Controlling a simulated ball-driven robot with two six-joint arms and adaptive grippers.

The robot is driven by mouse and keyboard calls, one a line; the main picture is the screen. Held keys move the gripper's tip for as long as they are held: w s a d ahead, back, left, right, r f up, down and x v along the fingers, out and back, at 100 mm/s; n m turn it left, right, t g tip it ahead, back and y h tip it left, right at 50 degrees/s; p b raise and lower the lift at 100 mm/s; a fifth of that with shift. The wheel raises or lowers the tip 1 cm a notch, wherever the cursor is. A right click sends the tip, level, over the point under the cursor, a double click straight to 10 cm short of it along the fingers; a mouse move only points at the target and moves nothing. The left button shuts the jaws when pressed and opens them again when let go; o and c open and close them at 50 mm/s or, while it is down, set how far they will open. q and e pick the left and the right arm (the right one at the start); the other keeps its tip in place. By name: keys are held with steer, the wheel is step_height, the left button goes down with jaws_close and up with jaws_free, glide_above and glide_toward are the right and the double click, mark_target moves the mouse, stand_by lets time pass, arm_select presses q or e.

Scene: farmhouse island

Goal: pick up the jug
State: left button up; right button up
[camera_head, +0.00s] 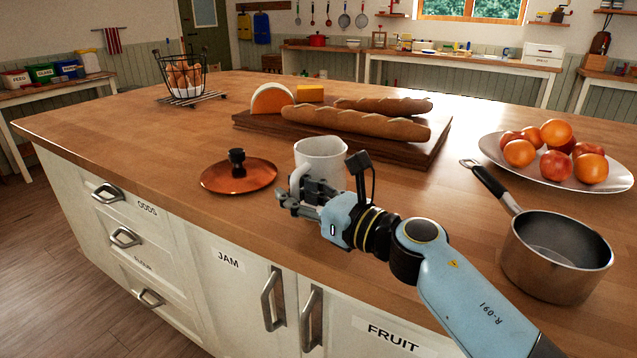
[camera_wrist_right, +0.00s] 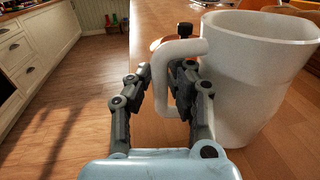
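The white jug (camera_head: 322,158) stands upright on the wooden island top, near its front edge. Its handle is on the left side in the head view. My right gripper (camera_head: 288,200) is at the jug's handle side, low in front of it. In the right wrist view the jug (camera_wrist_right: 258,75) fills the right, and my right gripper (camera_wrist_right: 166,82) has one finger on each side of the handle (camera_wrist_right: 164,90). The fingers look apart, with a narrow gap on the left; contact on the right is unclear. My left gripper is not in view.
A copper lid (camera_head: 238,177) with a black knob lies left of the jug. A board (camera_head: 437,150) with bread and cheese is behind it. A saucepan (camera_head: 556,255) and a fruit platter (camera_head: 622,182) are to the right. A wire egg basket (camera_head: 183,80) stands far left.

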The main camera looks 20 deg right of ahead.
mark_target(296, 174)
jaws_close()
steer(key=shift+r, duration=0.15)
steer(key=shift+w+r, duration=0.1)
steer(key=shift+r, duration=0.1)
steer(key=r, duration=0.1)
steer(key=r+p, duration=0.2)
steer(key=r, duration=0.1)
steer(key=shift+s+d, duration=0.1)
steer(key=shift+s, duration=0.15)
steer(key=s+d+r+p, duration=0.2)
steer(key=s+d+r, duration=0.2)
steer(key=s, duration=0.6)
step_height(296, 174, up, 2)
steer(key=shift+s+d+r, duration=0.15)
steer(key=shift+d+r, duration=0.05)
steer(key=shift+r, duration=0.05)
stand_by(0.4)
